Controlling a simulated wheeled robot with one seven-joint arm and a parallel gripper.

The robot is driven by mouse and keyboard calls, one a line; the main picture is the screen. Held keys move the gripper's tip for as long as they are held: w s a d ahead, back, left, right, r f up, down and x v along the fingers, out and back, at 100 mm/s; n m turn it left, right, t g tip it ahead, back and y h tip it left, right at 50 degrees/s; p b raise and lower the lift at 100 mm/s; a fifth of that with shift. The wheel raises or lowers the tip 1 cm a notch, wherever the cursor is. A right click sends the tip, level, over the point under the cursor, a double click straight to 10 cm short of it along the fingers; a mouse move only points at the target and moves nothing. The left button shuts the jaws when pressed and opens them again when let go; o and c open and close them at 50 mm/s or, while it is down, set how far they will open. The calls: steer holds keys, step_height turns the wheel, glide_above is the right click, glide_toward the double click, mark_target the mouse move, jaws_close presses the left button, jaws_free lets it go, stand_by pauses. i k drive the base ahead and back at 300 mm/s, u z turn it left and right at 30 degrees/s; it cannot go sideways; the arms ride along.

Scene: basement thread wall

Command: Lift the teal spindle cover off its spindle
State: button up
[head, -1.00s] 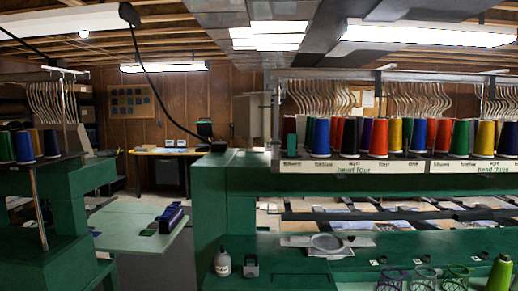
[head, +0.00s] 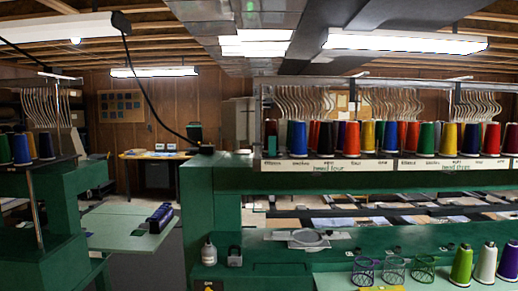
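Three openwork mesh cups stand in a row on the pale green table at the lower right: a purple one (head: 363,271), a grey one (head: 393,270) and a green one (head: 423,268). I cannot tell whether any of them is the teal spindle cover, and no spindle inside them can be made out. My gripper is not in view.
Green, white and purple thread cones (head: 462,266) stand right of the cups. A rack of coloured cones (head: 387,136) runs above. Left, a pale table (head: 115,228) holds purple items.

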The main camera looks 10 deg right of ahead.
mark_target(272, 140)
steer(key=k, duration=0.65)
steer(key=u, duration=0.35)
steer(key=i, duration=1.6)
steer(key=z, duration=0.55)
